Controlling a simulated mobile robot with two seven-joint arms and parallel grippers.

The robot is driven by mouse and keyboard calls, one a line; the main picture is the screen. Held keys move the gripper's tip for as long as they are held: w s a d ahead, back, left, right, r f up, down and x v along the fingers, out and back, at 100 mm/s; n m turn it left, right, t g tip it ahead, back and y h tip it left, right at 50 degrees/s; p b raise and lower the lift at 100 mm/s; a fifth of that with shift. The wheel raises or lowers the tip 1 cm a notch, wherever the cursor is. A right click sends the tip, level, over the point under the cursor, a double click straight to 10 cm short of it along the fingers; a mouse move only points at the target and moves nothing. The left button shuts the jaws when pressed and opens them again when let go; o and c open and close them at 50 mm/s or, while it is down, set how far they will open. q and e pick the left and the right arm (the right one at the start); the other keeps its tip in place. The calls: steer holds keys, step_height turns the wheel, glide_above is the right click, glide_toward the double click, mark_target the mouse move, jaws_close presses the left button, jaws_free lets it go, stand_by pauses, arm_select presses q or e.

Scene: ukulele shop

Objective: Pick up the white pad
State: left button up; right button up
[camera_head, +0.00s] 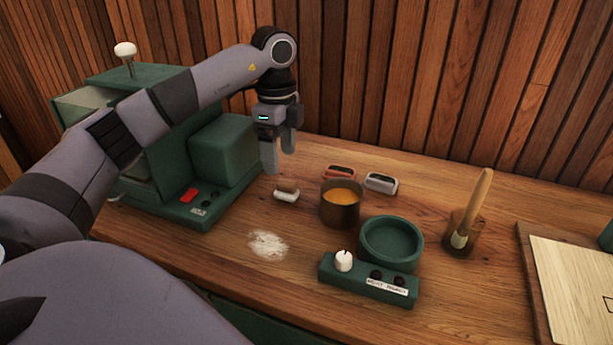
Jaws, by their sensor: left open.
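A small white pad (285,196) with a brown upper part lies on the wooden bench, left of the copper-brown pot. My left gripper (280,160) hangs above and slightly behind it, fingers pointing down. Its two fingers are apart with nothing between them, and it does not touch the pad. A pale grey-white rounded piece (381,183) with a dark top lies behind the pot. A similar red piece (339,173) is beside it. My right gripper is not in view.
A pot (340,209) of amber liquid stands right of the pad. Near it are a round green dish (390,254), a green control box (368,288), a brush in a holder (461,239) and white powder (268,244). A green machine (219,152) stands at left.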

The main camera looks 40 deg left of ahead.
mark_target(286, 181)
arm_select(q)
steer(key=shift+w+f, duration=0.2)
steer(key=shift+f, duration=0.35)
steer(key=f, duration=0.3)
steer(key=d+f, duration=0.1)
steer(key=f, duration=0.2)
steer(key=shift+s+d+p, duration=0.15)
steer(key=shift+s+p, duration=0.05)
steer(key=shift+p, duration=0.2)
steer(key=shift+c, duration=0.3)
steer(key=c, duration=1.1)
